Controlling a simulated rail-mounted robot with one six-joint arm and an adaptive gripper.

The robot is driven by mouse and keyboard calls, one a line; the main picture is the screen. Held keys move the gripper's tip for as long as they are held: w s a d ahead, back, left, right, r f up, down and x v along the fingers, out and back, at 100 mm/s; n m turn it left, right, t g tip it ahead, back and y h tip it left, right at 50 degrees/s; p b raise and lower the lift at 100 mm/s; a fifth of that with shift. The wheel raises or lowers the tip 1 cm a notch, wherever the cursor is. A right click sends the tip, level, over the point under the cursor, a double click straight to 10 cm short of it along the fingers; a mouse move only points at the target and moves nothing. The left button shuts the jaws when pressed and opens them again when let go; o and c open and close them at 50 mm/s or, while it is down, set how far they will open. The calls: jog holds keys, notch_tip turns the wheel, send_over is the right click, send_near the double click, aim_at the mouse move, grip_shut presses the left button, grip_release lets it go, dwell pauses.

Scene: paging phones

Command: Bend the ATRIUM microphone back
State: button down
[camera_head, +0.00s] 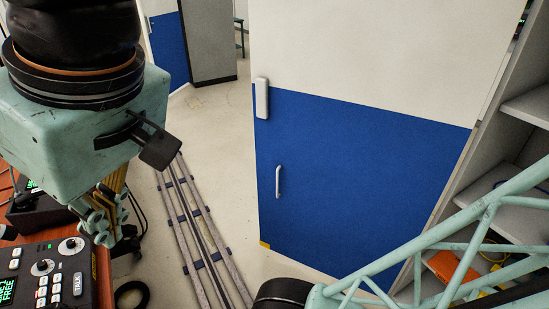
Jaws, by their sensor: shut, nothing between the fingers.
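My gripper (107,232) hangs at the left of the head view, fingers pointing down, shut and empty. It is beside and above a dark paging console (80,279) at the lower left. This console has round knobs, several pale keys, a TALK key and a lit display ending in FREE, cut by the picture's edge. Another dark device (35,212) with a small green display stands behind it, partly hidden by my gripper. No ATRIUM label can be read. I cannot make out a microphone on either device.
The consoles stand on a reddish-brown desk (12,240). A rail track (201,239) runs along the pale floor. A blue and white door (350,190) fills the middle. Grey shelves (527,104) with an orange item (446,268) stand at the right.

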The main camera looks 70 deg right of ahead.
jog(key=w+d+f+m+t+h+b, duration=0.1)
jog(key=w+d+m+t+b, duration=0.25)
jog(key=w, duration=1.45)
jog(key=w+d+f+m+t, duration=0.1)
jog(key=w+d+m+t, duration=0.35)
jog(key=w, duration=1.35)
jog(key=w+d+f+m+t+h+b, duration=0.1)
jog(key=w+d+m, duration=0.5)
jog(key=w, duration=1.1)
jog(key=w+d+f+m+t+h+b, duration=0.1)
jog(key=w+d+f+m+t, duration=0.15)
jog(key=w+m, duration=0.25)
jog(key=w+d+f+m+t+h+b, duration=0.1)
jog(key=w+d+f+m+t+b, duration=0.1)
jog(key=w+d+f+m, duration=0.3)
jog(key=d+f+m+t+h+b, duration=0.1)
jog(key=d+f+m+t+h, duration=0.2)
jog(key=d+f+m, duration=0.3)
jog(key=shift+f+m+t+h+b, duration=0.35)
jog(key=shift+f+m+t, duration=0.2)
jog(key=shift+f, duration=1)
jog(key=shift+w+r, duration=0.1)
jog(key=shift+w, duration=0.05)
